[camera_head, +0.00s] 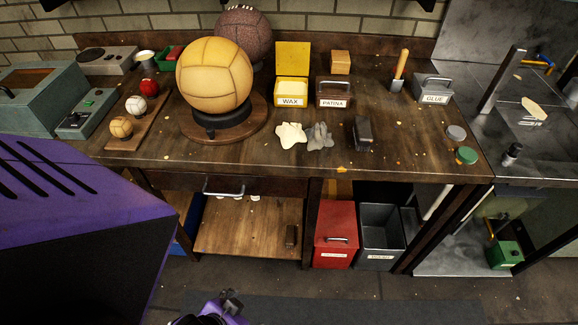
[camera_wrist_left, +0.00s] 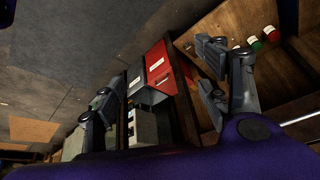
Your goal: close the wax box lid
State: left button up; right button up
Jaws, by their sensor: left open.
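The wax box (camera_head: 291,99) is yellow with a WAX label and stands on the workbench in the head view. Its yellow lid (camera_head: 293,56) stands up at the back, so the box is open and pale contents show inside. In the left wrist view my left gripper (camera_wrist_left: 155,86) is open and empty, its dark fingers spread apart. It points toward the storage under the bench, away from the wax box, which does not show there. A purple and black part of mine shows at the bottom of the head view. My right gripper cannot be made out.
The dark PATINA box (camera_head: 333,94) stands close right of the wax box. A large yellow ball (camera_head: 214,74) on a stand is to the left. A pale cloth (camera_head: 291,136) and a grey cloth (camera_head: 320,136) lie in front. Below is a red bin (camera_head: 335,232), also in the wrist view (camera_wrist_left: 157,58).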

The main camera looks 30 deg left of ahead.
aim_at(291, 59)
jog(key=i+u, duration=0.15)
jog(key=u, duration=0.25)
jog(key=i+l+u, duration=0.1)
jog(key=u, duration=0.3)
jog(key=i+l+u, duration=0.1)
jog(key=u, duration=0.35)
jog(key=i+l, duration=0.05)
jog(key=i, duration=0.05)
